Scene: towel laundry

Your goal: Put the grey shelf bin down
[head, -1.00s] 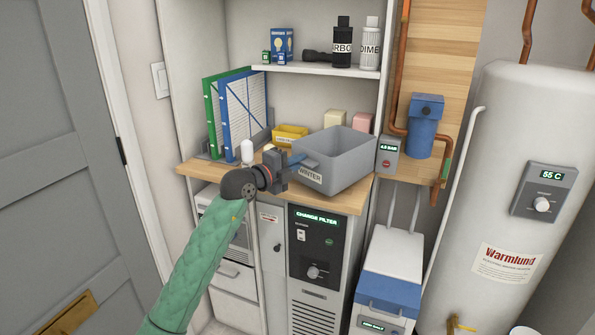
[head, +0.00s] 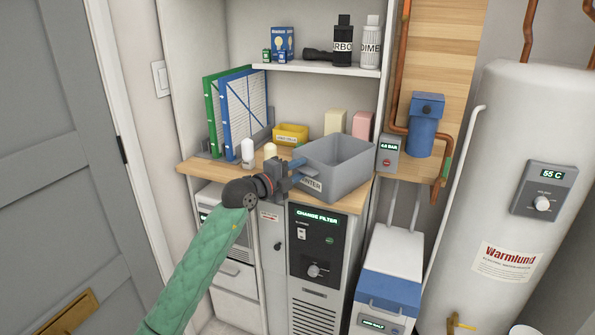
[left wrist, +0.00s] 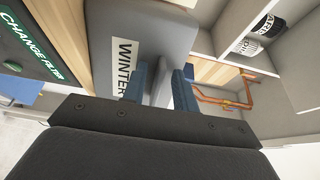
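The grey shelf bin (head: 350,172), an open box with a "WINTER" label, is upright at the front right of the wooden counter (head: 196,166). I cannot tell if its base fully rests on the wood. My left gripper (head: 301,168) is at its left front side and partly covers the label. In the left wrist view, the blue fingers of my left gripper (left wrist: 160,88) stand either side of a grey part of the bin (left wrist: 165,32) and appear closed on it. My right gripper is not in view.
On the counter are a yellow bin (head: 291,134), a white bottle (head: 247,152), a cream box (head: 335,121) and a pink box (head: 362,124). Filter panels (head: 243,108) stand at left. A gauge box (head: 388,152) is close on the right. A shelf (head: 310,69) is above.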

